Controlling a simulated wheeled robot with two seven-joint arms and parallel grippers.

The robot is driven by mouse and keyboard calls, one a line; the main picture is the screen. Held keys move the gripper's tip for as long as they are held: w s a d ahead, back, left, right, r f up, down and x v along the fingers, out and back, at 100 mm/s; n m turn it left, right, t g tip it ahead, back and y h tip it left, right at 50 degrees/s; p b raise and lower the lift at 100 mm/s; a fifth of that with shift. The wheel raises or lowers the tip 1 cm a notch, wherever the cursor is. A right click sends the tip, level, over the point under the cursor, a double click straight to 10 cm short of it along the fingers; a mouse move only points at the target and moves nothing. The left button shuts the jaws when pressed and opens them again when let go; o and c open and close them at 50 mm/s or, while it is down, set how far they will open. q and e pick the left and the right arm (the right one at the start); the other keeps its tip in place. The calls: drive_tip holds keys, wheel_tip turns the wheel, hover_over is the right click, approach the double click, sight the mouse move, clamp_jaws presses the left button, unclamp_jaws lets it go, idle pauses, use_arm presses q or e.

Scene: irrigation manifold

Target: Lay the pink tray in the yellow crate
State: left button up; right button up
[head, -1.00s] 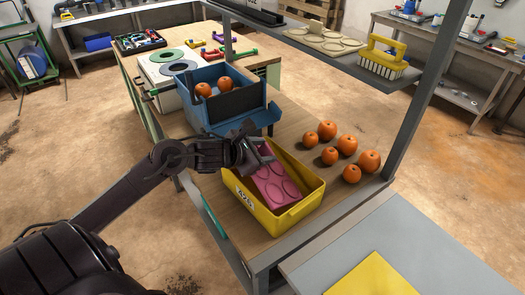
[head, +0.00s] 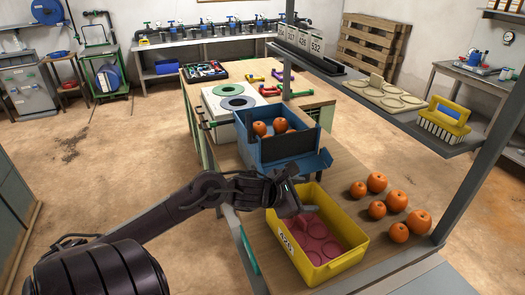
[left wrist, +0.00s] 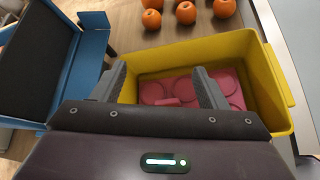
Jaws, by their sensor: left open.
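The pink tray (head: 314,240), with round hollows, lies inside the yellow crate (head: 338,265) on the wooden bench. It looks about flat on the crate's floor; its near-left part is hidden by the crate wall and my arm. My left gripper (head: 291,203) is over the crate's back left edge. In the left wrist view its open fingers (left wrist: 162,84) stand apart over the crate (left wrist: 190,54), with the pink tray (left wrist: 232,84) below and nothing visible between them. My right gripper is in neither view.
A blue bin (head: 255,152) with oranges stands just behind the crate. Several loose oranges (head: 377,209) lie right of it. A grey post (head: 478,158) and a raised shelf (head: 385,108) with a yellow brush (head: 444,120) bound the right side.

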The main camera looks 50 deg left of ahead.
use_arm(q)
drive_tip(key=s+a, duration=0.2)
drive_tip(key=s, duration=1.1)
drive_tip(key=shift+s+a+r, duration=0.25)
drive_tip(key=shift+a+r, duration=0.05)
drive_tip(key=shift+r, duration=0.15)
drive_tip(key=shift+a, duration=0.1)
